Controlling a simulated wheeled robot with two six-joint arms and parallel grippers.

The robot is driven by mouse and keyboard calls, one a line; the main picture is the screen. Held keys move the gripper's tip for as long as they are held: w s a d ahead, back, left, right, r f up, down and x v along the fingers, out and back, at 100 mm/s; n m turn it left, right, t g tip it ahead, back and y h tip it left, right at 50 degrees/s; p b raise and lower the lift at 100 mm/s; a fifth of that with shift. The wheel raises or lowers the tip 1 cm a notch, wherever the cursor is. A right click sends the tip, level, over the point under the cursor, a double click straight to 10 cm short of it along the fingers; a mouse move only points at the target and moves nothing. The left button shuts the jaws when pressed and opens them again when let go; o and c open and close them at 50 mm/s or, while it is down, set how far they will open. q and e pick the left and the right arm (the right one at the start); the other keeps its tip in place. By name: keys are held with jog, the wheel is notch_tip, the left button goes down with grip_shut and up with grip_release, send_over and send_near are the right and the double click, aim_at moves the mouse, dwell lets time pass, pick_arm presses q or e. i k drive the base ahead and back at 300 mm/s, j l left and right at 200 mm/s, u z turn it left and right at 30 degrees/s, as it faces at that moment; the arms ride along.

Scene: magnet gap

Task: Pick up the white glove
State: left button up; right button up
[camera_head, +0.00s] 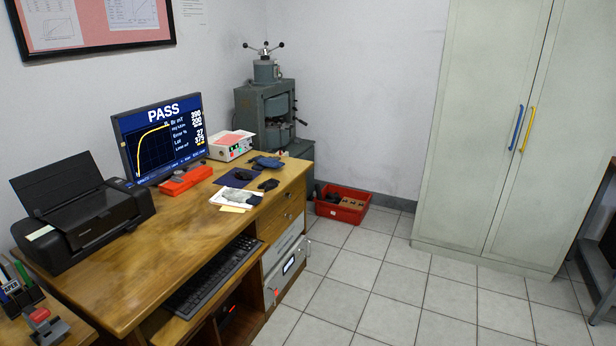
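A pale, whitish-grey crumpled thing (232,198), which looks like the white glove, lies near the right end of the wooden desk (185,228). It is small in view, and I cannot make out its fingers or clearly separate it from the white sheet around it. A dark blue glove-like thing (266,163) lies farther back on the desk. Neither of my grippers shows in the head view.
Near the pale thing are a dark blue mat (236,178), small black items (268,185) and yellow notes (233,209). A printer (80,215), monitor (160,138) and keyboard (211,277) stand left. A red bin (341,213) sits on the floor. Tiled floor before the cabinet (490,120) is clear.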

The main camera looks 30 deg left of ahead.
aim_at(240, 196)
jog(key=i+u, duration=0.2)
jog(key=i, duration=0.35)
jog(key=i+l+u, duration=0.15)
jog(key=i, duration=0.4)
jog(key=i+l+u, duration=0.2)
jog(key=i, duration=0.35)
jog(key=l, duration=0.1)
